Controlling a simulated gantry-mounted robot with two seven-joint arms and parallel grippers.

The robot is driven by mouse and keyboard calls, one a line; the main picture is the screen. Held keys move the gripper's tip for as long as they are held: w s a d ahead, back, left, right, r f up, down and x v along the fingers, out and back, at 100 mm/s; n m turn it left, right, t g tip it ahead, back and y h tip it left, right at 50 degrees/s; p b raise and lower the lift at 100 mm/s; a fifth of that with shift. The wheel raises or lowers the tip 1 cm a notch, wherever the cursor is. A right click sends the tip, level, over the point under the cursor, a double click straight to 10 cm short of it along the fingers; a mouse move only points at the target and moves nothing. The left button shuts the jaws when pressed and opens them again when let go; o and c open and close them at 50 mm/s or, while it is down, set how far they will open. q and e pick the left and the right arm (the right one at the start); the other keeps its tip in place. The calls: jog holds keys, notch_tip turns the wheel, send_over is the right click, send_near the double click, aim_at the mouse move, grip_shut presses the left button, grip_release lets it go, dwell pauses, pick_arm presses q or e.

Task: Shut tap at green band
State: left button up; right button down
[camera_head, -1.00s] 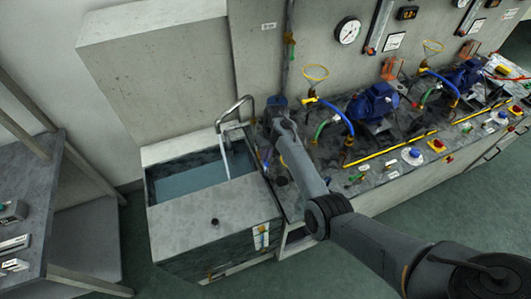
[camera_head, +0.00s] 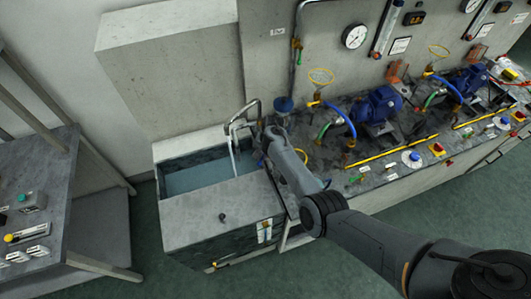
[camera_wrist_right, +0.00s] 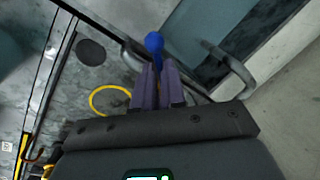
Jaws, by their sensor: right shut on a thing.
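My right gripper (camera_head: 266,137) is at the bench corner beside the tank's bent metal spout (camera_head: 240,115). In the right wrist view its purple fingers (camera_wrist_right: 157,82) are closed together on a blue-ended handle (camera_wrist_right: 154,42), whose rounded tip shows past the fingertips. The rest of the handle is hidden by the fingers. In the head view a vertical wall pipe (camera_head: 298,60) has a small orange and green marking, too small to read clearly. A blue round part (camera_head: 283,104) sits at the pipe's lower end. My left gripper is not in view.
The water tank (camera_head: 180,157) stands left of the gripper, with its grey top in front. A yellow ring (camera_wrist_right: 110,101) is near the gripper. A side table (camera_head: 45,205) stands at left.

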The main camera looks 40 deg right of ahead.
jog(key=shift+w+a+f+m, duration=0.1)
jog(key=shift+w+m, duration=0.05)
jog(key=shift+m, duration=0.35)
jog(key=c, duration=1.2)
grip_release()
jog(key=shift+r+p, duration=0.3)
jog(key=shift+r, duration=0.25)
notch_tip(320, 180, up, 10)
jog(key=s+p, duration=0.1)
jog(key=p, duration=0.1)
jog(key=shift+s+d+f, duration=0.2)
jog(key=shift+s+d, duration=0.2)
jog(key=shift+d, duration=0.05)
